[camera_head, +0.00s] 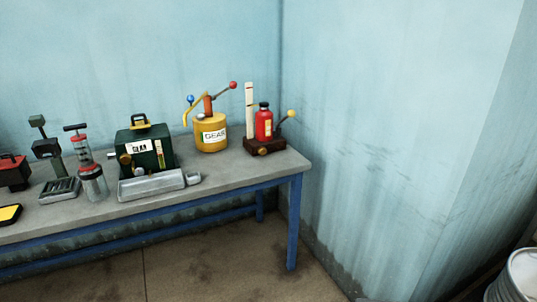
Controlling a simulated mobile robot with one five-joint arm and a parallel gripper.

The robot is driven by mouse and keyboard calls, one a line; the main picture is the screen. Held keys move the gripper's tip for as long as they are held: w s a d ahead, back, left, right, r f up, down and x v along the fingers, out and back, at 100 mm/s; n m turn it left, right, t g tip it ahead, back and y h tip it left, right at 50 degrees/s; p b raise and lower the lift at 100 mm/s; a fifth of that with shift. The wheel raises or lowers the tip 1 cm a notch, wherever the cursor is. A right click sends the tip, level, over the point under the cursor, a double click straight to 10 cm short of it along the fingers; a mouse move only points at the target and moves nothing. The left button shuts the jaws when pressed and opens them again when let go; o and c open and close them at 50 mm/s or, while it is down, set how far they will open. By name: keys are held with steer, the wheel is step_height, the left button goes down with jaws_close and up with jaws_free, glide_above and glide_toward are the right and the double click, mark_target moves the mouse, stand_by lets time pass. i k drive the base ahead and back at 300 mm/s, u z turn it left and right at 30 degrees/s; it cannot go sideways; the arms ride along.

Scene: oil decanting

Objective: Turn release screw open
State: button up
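A red cylinder with a black cap (264,124) stands upright on a dark brown base (276,145) at the right end of the bench. It looks like a small jack. A lever with a yellow ball end (291,114) slants up to its right. A small brass-coloured knob (265,152) sits low on the front of the base. It may be the release screw, but it is too small to tell how far it is turned. A white marked upright strip (249,108) stands behind the base at left. My gripper is not in view.
The grey bench (235,175) has blue legs and stands by the walls. Further left are a green box (163,144), a metal tray (152,186) and a red-topped pump (84,155). A metal drum (520,278) is lower right.

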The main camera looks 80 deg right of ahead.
mark_target(262, 150)
steer(key=k, duration=1.1)
steer(key=z, duration=0.75)
steer(key=i, duration=0.9)
